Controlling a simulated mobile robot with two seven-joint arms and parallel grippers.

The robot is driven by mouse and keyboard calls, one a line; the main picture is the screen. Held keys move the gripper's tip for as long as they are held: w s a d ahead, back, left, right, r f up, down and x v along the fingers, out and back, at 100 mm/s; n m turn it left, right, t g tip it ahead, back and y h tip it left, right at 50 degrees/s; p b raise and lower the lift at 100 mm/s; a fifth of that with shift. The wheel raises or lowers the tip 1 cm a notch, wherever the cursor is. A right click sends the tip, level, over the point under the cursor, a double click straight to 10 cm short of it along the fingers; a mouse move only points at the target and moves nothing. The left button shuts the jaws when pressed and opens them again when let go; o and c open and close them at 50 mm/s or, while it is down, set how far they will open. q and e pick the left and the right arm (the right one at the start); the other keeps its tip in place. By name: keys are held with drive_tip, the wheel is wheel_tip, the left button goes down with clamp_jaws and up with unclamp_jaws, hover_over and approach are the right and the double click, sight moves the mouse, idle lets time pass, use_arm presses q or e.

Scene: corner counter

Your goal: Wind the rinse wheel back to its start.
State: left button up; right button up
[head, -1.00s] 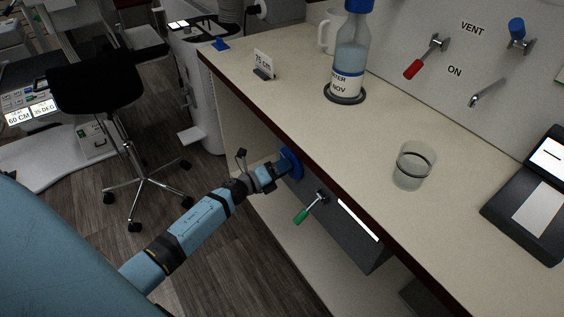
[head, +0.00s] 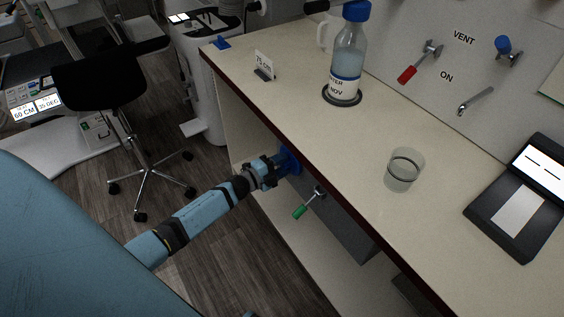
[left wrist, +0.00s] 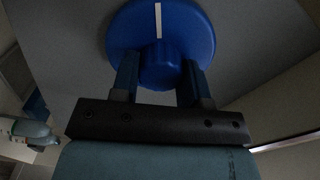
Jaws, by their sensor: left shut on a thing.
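The rinse wheel is a round blue wheel (left wrist: 190,35) with a white mark on its face and a blue hub, seen close up in the left wrist view. The white mark points straight up in that picture. In the head view the blue wheel (head: 290,160) shows partly under the counter's front edge, with my gripper covering much of it. My left gripper (left wrist: 160,75) is shut on the wheel's hub, one finger on each side. In the head view my left gripper (head: 277,168) reaches the wheel from the left. My right gripper is not in view.
A lever with a green grip (head: 299,211) sticks out just right of the wheel, under the counter (head: 300,110). On the counter stand a labelled bottle (head: 347,62), a glass (head: 404,172), a small sign (head: 264,62) and a dark device (head: 515,210). A chair (head: 100,80) stands at left.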

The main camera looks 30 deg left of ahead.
use_arm(q)
drive_tip(key=shift+n, duration=0.3)
drive_tip(key=o, duration=0.9)
drive_tip(key=v, duration=1.4)
drive_tip(key=shift+w+p, duration=0.1)
drive_tip(key=shift+p, duration=0.3)
